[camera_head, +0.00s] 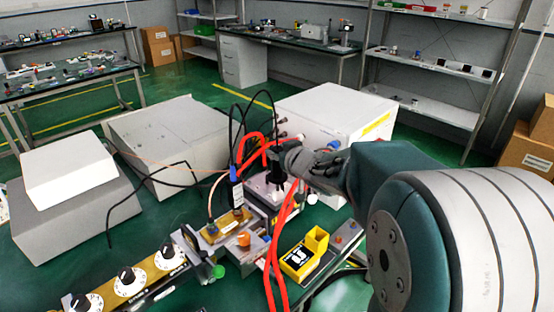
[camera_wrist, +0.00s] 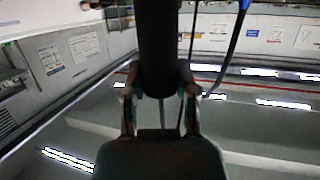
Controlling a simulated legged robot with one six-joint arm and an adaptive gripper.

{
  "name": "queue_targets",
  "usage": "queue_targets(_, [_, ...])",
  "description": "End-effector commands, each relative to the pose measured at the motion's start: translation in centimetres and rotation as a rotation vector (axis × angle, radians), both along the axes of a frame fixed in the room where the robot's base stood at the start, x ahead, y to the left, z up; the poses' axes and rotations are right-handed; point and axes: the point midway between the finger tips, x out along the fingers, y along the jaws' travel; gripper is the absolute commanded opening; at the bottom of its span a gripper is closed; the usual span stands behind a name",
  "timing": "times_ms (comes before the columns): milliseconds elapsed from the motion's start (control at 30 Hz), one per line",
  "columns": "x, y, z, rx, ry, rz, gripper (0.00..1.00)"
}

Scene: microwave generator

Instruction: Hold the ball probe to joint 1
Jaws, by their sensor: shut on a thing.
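My gripper (camera_head: 282,158) is at the centre of the head view, above the equipment on the green bench. It is shut on a dark upright cylinder, which looks like the ball probe (camera_head: 275,166). In the wrist view the thick black probe (camera_wrist: 158,40) runs up between the two fingers of my gripper (camera_wrist: 160,84). Its ball end cannot be made out. I cannot tell which part is joint 1.
Thick red cables (camera_head: 274,262) hang just below my gripper. A white generator box (camera_head: 335,112) stands behind it. A yellow block (camera_head: 300,261) and a dial panel (camera_head: 130,281) lie in front. Grey boxes (camera_head: 168,135) stand at the left.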

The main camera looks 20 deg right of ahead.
Motion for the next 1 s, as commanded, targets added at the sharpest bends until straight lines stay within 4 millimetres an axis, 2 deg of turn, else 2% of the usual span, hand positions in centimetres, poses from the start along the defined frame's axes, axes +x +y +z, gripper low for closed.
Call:
queue_targets(633, [0.0,0.0,5.5,-0.003,-0.002,0.0,0.0])
queue_targets(1000, [0.0,0.0,5.9,-0.001,0.0,-0.001,0.0])
